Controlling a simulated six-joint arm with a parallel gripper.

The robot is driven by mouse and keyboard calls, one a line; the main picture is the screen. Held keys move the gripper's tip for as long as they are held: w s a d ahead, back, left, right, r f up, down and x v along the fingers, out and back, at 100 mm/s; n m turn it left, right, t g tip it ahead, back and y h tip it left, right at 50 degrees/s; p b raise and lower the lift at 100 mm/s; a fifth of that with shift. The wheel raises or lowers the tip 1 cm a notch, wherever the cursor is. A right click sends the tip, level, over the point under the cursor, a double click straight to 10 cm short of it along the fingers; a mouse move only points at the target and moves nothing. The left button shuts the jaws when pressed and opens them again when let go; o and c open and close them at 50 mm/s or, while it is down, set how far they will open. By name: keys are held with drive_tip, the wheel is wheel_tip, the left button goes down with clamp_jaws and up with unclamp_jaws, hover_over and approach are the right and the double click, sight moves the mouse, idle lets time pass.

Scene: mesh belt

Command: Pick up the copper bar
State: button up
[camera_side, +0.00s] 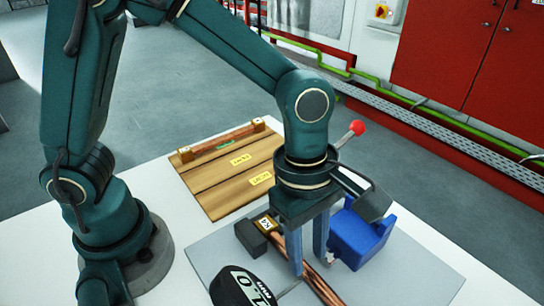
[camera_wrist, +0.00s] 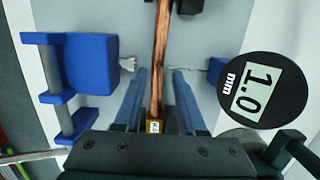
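The copper bar (camera_side: 318,284) lies on a grey plate (camera_side: 215,245). A small tag (camera_side: 265,223) sits at its far end in the side view. In the wrist view the copper bar (camera_wrist: 161,45) runs up the picture between my two fingers. My gripper (camera_side: 309,262) is open and low over the plate, with one finger on each side of the bar. In the wrist view my gripper (camera_wrist: 159,74) shows a gap between each finger and the bar. Whether the bar touches the plate below the fingers is hidden.
A blue fixture (camera_side: 362,235) stands close to the right of my fingers. A black round gauge (camera_side: 240,288) reading 1.0 mm stands on the other side. A dark block (camera_side: 250,237) is by the bar's far end. A wooden board (camera_side: 235,178) with yellow labels lies behind.

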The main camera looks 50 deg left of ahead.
sight(308, 272)
drive_tip(key=shift+d+f, duration=0.15)
drive_tip(key=shift+f, duration=0.85)
drive_tip(key=shift+d+f, duration=0.1)
drive_tip(key=shift+f, duration=0.9)
clamp_jaws()
